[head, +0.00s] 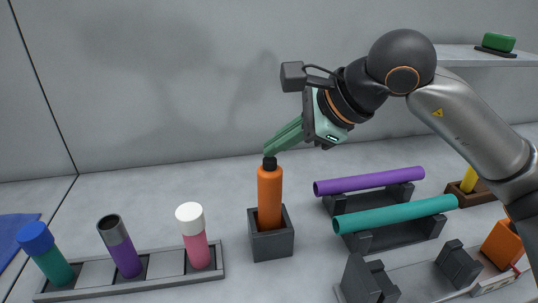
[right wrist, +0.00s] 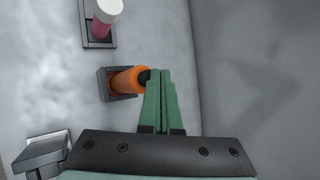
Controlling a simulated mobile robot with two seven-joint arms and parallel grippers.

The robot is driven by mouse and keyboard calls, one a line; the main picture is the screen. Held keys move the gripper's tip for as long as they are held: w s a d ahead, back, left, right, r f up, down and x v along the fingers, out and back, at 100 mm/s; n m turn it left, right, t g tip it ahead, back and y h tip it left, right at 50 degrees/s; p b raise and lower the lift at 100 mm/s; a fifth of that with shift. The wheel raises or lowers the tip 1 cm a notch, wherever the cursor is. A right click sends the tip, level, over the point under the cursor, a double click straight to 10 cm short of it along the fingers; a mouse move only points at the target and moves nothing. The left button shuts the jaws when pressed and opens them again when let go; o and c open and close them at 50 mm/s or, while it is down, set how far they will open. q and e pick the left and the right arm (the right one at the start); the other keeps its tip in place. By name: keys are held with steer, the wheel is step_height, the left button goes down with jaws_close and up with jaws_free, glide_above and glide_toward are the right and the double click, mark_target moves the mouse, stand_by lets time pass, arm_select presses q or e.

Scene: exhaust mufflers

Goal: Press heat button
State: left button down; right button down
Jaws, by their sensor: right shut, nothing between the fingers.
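An orange bottle (head: 270,196) with a black top (head: 270,163) stands upright in a dark grey square holder (head: 271,243). No label shows which part is the heat button; the black top is the only button-like part at the gripper. My right gripper (head: 268,151) is shut and empty, its green fingers slanting down to the left with the tips just above or touching the black top. In the right wrist view the fingertips (right wrist: 160,72) overlap the edge of the top of the orange bottle (right wrist: 126,81); contact is unclear. My left gripper is not in view.
A grey rack (head: 98,287) at left holds teal, purple and pink bottles. A grey fixture (head: 365,280) stands front right. A green block (head: 498,42) sits on the shelf.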

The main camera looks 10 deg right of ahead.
mark_target(276, 167)
step_height(276, 167, up, 6)
steer(key=p, duration=0.4)
stand_by(0.5)
stand_by(2.7)
